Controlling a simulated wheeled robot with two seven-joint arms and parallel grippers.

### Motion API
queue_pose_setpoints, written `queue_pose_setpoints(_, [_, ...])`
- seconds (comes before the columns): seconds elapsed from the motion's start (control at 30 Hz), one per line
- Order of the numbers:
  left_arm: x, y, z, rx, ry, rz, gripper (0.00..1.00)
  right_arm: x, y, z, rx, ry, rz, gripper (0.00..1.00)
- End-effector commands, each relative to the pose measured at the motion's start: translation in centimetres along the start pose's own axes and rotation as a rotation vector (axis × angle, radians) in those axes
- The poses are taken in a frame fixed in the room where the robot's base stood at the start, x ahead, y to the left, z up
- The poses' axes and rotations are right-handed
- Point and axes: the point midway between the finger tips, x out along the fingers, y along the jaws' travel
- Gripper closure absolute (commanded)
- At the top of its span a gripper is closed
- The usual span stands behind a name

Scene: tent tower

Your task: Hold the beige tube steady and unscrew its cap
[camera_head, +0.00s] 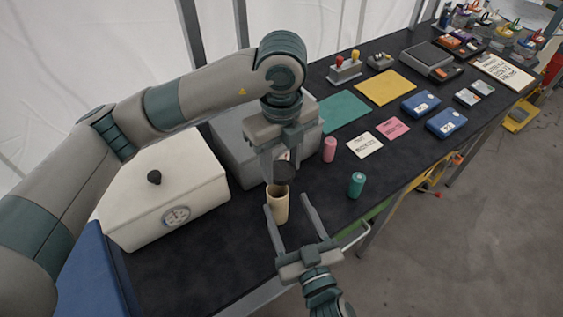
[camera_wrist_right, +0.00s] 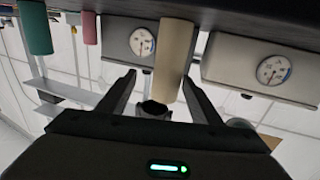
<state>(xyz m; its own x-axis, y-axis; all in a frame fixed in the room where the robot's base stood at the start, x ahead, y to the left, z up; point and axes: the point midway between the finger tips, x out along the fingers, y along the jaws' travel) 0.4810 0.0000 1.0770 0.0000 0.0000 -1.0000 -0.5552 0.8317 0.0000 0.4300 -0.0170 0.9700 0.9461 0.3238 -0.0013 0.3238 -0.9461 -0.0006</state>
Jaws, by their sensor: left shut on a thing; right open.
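The beige tube (camera_head: 278,207) stands upright on the dark table; it also shows in the right wrist view (camera_wrist_right: 176,58), where the picture is upside down. My left gripper (camera_head: 283,165) points down from above, shut on the dark cap (camera_head: 285,174) over the tube's top. The tube's pale rim shows below the cap; whether they still touch I cannot tell. My right gripper (camera_head: 287,203) is open, its two fingers reaching toward the tube from the front. In the right wrist view the tube lies between and beyond the fingers, nearer the right-hand one.
A white box with a dial (camera_head: 165,196) stands left of the tube, and a grey box (camera_head: 233,140) stands behind it. A green cylinder (camera_head: 357,185) and a pink cylinder (camera_head: 330,149) stand to the right. The table in front of the white box is clear.

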Motion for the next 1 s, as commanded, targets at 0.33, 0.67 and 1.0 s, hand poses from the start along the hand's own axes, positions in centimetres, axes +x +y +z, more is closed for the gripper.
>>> queue_pose_setpoints(0.33, [2.0, 0.0, 0.0, 0.0, 0.0, 0.0, 0.85, -5.3, 0.0, 0.3, 0.001, -0.001, 0.0, 0.41])
queue_pose_setpoints(0.67, [2.4, 0.0, 0.0, 0.0, 0.0, 0.0, 0.85, -6.8, 0.0, 0.0, 0.0, 0.0, 0.0, 0.41])
queue_pose_setpoints(1.0, [2.4, 0.0, 0.0, 0.0, 0.0, 0.0, 0.85, -6.8, 0.0, 0.0, 0.0, 0.0, 0.0, 0.41])
